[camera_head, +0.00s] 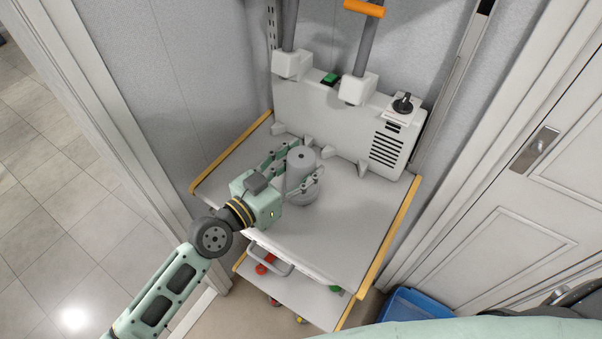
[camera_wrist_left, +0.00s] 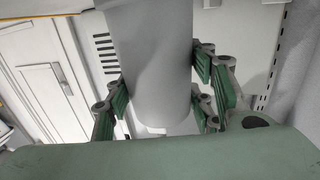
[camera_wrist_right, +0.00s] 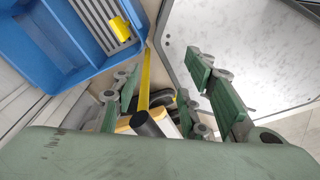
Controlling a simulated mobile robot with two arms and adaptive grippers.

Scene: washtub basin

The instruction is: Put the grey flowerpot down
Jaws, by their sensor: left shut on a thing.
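The grey flowerpot (camera_head: 300,168) is in my left gripper (camera_head: 293,180), above the left middle of the grey cart top (camera_head: 345,228). Its narrow end, with a small dark hole, faces up. The left fingers sit on both sides of the pot, which also fills the middle of the left wrist view (camera_wrist_left: 155,70). I cannot tell whether its lower end touches the cart top. My right gripper (camera_wrist_right: 170,95) shows only in its own wrist view, with its fingers apart and nothing held between them.
A light grey machine (camera_head: 340,125) with a vent and black knob stands along the cart's back. Yellow edging (camera_head: 390,240) borders the cart. The front and right of its top are clear. A blue crate (camera_head: 415,308) stands at the lower right, by a white door (camera_head: 520,210).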

